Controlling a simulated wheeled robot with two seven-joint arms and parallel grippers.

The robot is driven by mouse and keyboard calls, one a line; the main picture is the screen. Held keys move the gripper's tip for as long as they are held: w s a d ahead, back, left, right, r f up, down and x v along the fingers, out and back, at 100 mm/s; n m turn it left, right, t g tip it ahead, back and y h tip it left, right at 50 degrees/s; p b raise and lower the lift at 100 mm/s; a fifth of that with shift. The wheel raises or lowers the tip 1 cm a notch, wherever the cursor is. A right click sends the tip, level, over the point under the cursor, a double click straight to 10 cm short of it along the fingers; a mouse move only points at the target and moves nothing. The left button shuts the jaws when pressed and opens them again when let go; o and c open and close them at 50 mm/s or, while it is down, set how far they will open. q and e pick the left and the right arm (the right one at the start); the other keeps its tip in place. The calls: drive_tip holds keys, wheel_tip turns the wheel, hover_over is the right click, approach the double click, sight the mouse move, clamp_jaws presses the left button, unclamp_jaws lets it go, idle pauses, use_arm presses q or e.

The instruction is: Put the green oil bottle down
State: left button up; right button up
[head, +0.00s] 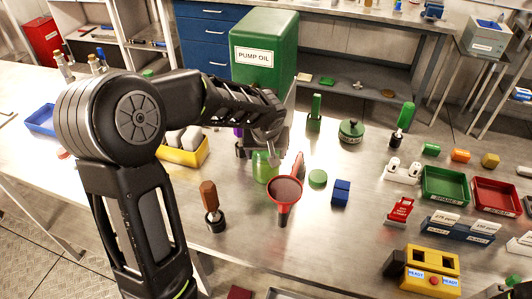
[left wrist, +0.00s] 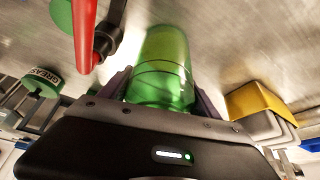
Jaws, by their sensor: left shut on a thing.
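The green oil bottle (head: 265,168) is clear green and shows below my left gripper (head: 262,150) in the head view, over the steel bench (head: 330,235). In the left wrist view the bottle (left wrist: 162,65) sits between the two fingers of the left gripper (left wrist: 160,92), which is shut on it. My gripper hides part of the bottle in the head view. I cannot tell whether the bottle touches the bench. My right gripper is in neither view.
A red funnel (head: 284,192) stands close in front of the bottle. A brown-handled tool (head: 210,205), a green lid (head: 318,178) and a blue block (head: 341,191) are nearby. The large PUMP OIL can (head: 264,57) is behind; a yellow bin (head: 190,153) is left. Bare bench lies front right.

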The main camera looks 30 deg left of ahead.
use_arm(q)
drive_tip(key=o, duration=1.9)
drive_tip(key=shift+r+p, duration=0.2)
drive_tip(key=shift+p, duration=0.2)
drive_tip(key=b+v, duration=0.1)
drive_tip(key=v, duration=1.1)
drive_tip(key=shift+f, duration=0.1)
drive_tip(key=shift+c, duration=0.3)
